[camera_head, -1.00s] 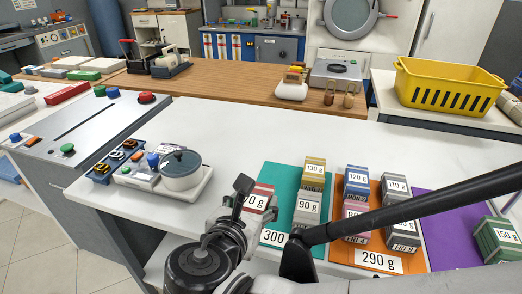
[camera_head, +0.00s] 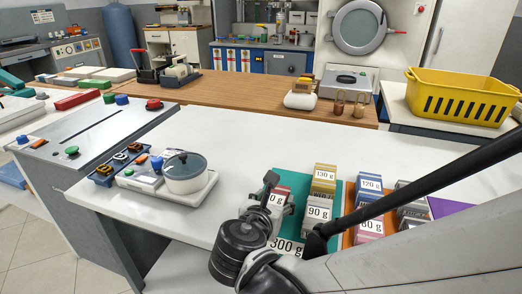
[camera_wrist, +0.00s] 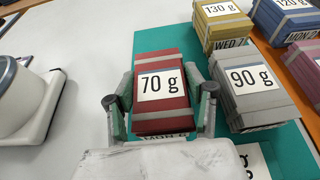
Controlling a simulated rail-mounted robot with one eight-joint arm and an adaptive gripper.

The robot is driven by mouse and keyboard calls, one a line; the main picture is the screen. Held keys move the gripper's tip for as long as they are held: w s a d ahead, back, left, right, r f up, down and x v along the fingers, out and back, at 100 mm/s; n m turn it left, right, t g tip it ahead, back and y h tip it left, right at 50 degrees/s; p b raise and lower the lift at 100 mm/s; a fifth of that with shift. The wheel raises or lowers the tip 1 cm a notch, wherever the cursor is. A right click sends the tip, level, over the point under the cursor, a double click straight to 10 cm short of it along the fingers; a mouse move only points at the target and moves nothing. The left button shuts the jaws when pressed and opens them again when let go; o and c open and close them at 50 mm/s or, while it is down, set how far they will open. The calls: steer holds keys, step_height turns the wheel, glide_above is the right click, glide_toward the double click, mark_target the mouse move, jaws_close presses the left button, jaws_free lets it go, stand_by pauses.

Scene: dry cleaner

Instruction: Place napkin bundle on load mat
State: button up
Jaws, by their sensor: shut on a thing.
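My gripper (camera_wrist: 160,92) is shut on the red napkin bundle (camera_wrist: 174,62) labelled 70 g, with a finger on each side. In the head view, the red bundle (camera_head: 283,191) is mostly hidden behind my gripper (camera_head: 272,203). The bundle is upright over the left part of the teal load mat (camera_wrist: 148,38); I cannot tell whether it touches the mat. A grey 90 g bundle (camera_wrist: 255,97) and a yellow 130 g bundle (camera_wrist: 220,23) stand on the mat to its right. The mat's 300 g card (camera_head: 287,246) is partly covered.
Blue 120 g (camera_head: 369,185) and pink 80 g (camera_head: 369,227) bundles stand on an orange mat (camera_head: 348,208), partly behind my arm. A purple mat (camera_head: 447,206) shows further right. A scale with a round pot (camera_head: 186,172) stands left. White counter between is clear.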

steer(key=shift+f, duration=0.95)
steer(key=shift+b, duration=0.3)
steer(key=shift+f, duration=0.2)
steer(key=o, duration=1.2)
steer(key=shift+r, duration=0.15)
steer(key=shift+s+r, duration=0.1)
steer(key=shift+r, duration=0.05)
steer(key=p+v, duration=0.3)
steer(key=v, duration=0.8)
steer(key=shift+s+a+r, duration=0.1)
steer(key=shift+s+a, duration=0.05)
steer(key=shift+s, duration=0.2)
